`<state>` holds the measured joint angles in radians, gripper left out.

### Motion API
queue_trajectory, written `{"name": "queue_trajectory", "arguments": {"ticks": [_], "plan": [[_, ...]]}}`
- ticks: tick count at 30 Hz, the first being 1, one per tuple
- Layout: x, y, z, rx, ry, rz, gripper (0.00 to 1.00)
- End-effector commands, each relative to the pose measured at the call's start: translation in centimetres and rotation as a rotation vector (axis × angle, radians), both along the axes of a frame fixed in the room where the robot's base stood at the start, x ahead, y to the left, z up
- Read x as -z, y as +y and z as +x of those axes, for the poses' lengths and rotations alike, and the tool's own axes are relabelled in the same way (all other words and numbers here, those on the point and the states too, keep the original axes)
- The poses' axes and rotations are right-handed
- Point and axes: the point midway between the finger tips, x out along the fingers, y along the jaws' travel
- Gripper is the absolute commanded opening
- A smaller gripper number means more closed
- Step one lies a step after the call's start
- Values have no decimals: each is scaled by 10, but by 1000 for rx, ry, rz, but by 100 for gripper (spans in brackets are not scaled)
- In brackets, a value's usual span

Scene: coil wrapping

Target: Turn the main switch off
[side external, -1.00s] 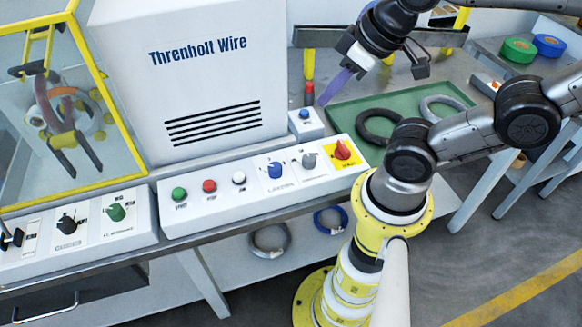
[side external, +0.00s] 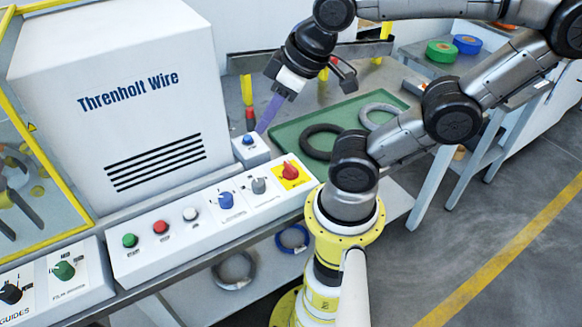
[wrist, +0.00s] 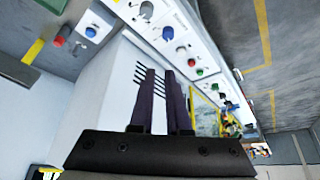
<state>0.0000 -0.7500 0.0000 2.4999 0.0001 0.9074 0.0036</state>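The main switch looks to be the red rotary knob (side external: 290,170) on a yellow plate at the right end of the long white control panel (side external: 150,262). Its handle points up and slightly left in the side view. My gripper (side external: 265,124) is above and behind the panel, close to the small white box with a blue button (side external: 247,140), and apart from the red knob. Its two purple fingers show in the wrist view (wrist: 159,75), with a narrow gap and nothing between them. The red knob is not visible in the wrist view.
Beside the red knob are a grey knob (side external: 258,185), a blue knob (side external: 226,201) and several push buttons. A white Threnholt Wire cabinet (side external: 120,130) stands behind. A green tray (side external: 283,133) with dark and grey coils lies to the right. A red-tipped post (side external: 250,118) is near my fingers.

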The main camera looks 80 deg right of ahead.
Motion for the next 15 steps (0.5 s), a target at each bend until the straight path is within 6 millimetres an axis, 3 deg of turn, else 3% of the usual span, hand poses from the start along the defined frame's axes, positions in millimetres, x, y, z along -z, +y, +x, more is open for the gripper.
{"name": "queue_trajectory", "arguments": {"ticks": [1,5,11,15], "plan": [[0,0,-2,4,12,3,25],[-7,-2,1,40,94,17,46],[0,-30,21,223,331,63,46],[16,-63,35,387,517,126,46]]}}
